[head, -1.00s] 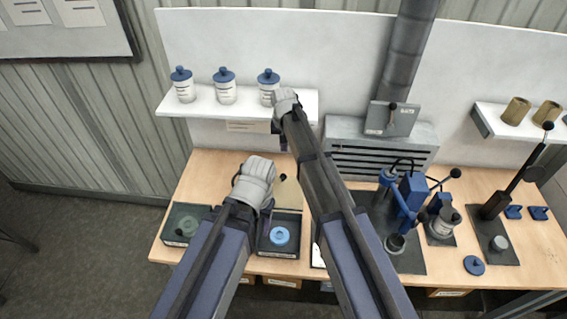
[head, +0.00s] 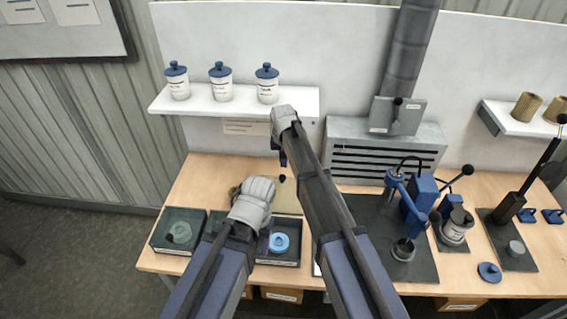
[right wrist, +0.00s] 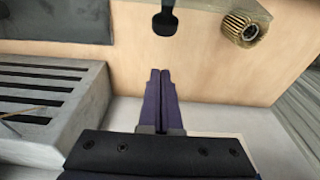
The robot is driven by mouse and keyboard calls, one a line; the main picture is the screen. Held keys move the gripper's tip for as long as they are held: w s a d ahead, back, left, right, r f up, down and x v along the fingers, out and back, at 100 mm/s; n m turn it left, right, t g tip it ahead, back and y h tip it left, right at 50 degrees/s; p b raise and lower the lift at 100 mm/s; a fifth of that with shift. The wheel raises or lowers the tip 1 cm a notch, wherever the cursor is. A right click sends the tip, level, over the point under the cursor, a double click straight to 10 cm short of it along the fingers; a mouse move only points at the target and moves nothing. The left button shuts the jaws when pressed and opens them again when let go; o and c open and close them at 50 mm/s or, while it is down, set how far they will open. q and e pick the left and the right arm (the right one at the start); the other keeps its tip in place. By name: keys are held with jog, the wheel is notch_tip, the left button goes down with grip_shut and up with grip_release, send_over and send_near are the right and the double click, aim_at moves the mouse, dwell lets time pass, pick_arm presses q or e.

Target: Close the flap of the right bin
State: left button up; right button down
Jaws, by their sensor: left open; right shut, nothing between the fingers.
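Two dark bins stand at the table's front left. The right bin (head: 290,263) holds a blue ring (head: 280,242). The left bin (head: 160,248) shows a dull green disc. A beige panel, seemingly the right bin's flap (head: 289,202), stands behind that bin near a black knob (head: 282,178); its exact angle is unclear. My left gripper (head: 264,243) is open over the right bin, its fingers mostly hidden by its wrist. My right gripper (head: 282,160) is shut and empty above the knob. In the right wrist view its fingers (right wrist: 163,75) point towards the black knob (right wrist: 165,22), apart from it.
A ribbed brown cartridge (right wrist: 243,28) lies on the table beside the knob. A grey vented box (head: 385,150) stands right of my right gripper. A shelf (head: 235,100) with three white jars is close above. A blue press (head: 415,200) stands further right.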

pick_arm(q)
jog(key=shift+r+p, duration=0.1)
jog(key=shift+p, duration=0.55)
pick_arm(e)
jog(key=s, duration=0.3)
jog(key=shift+s+a, duration=0.25)
jog(key=shift+s, duration=0.15)
